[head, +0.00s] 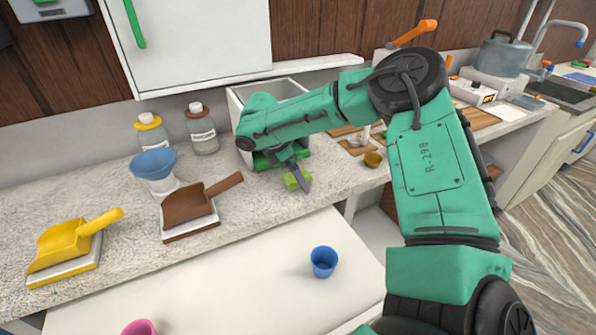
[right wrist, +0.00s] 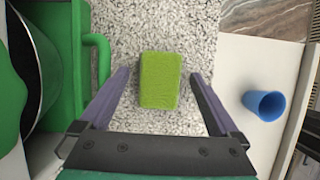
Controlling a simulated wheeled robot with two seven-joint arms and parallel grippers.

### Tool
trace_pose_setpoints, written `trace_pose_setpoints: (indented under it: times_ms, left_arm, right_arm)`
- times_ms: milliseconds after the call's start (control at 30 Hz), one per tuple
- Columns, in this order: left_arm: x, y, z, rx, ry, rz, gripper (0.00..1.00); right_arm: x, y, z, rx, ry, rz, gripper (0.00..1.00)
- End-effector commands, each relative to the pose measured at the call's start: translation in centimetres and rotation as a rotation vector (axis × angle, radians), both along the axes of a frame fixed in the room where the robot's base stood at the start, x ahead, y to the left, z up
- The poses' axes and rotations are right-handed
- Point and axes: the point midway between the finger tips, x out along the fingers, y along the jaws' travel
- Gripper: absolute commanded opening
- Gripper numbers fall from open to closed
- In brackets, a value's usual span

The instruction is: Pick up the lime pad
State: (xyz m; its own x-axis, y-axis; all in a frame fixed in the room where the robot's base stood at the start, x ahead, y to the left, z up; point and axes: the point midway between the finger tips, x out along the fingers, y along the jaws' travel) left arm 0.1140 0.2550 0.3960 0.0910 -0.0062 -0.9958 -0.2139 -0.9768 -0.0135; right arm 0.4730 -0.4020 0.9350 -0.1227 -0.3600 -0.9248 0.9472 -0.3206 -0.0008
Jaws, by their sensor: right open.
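The lime pad (right wrist: 160,80) is a small, bright green block lying flat on the speckled counter. In the right wrist view it sits between the two spread fingers of my right gripper (right wrist: 165,103), with gaps on both sides. In the head view the lime pad (head: 293,182) shows partly behind a finger of my right gripper (head: 298,176), near the counter's front edge. The right gripper is open and holds nothing; whether its fingers are level with the pad is hard to tell. My left gripper is not in view.
A white bin (head: 236,105) with a green handle stands close behind the pad. A brown scoop (head: 186,205), a yellow scoop (head: 65,245) and a blue funnel-like cup (head: 153,163) are to the left. A blue cup (head: 323,261) stands on the lower white surface in front.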

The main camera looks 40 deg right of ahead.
Motion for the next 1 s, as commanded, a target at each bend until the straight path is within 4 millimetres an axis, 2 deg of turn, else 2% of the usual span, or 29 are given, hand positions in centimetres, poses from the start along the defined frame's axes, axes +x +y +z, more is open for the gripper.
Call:
trace_pose_setpoints:
  times_ms: [67, 167, 300, 567, 733, 867, 1000]
  left_arm:
    - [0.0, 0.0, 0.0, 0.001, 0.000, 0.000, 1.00]
    - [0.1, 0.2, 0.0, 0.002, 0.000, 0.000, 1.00]
    - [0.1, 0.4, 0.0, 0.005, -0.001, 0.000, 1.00]
    - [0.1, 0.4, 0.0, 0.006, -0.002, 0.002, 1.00]
    - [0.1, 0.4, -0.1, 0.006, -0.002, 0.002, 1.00]
    - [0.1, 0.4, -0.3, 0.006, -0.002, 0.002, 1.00]
    - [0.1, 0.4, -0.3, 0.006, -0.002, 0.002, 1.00]
  right_arm:
    - [0.0, 0.0, 0.0, 0.000, 0.000, 0.000, 0.97]
    - [0.0, 0.0, 0.0, 0.000, 0.000, 0.000, 0.63]
    - [0.0, 0.0, 0.0, 0.000, 0.000, 0.000, 0.10]
    - [0.0, 0.0, 0.2, 0.000, -0.001, 0.000, 0.09]
    - [0.1, 0.0, 1.6, 0.000, -0.005, 0.000, 0.09]
    - [0.2, 0.0, 4.6, 0.000, -0.007, -0.001, 0.09]
    - [0.2, 0.0, 9.8, 0.000, -0.009, -0.003, 0.09]
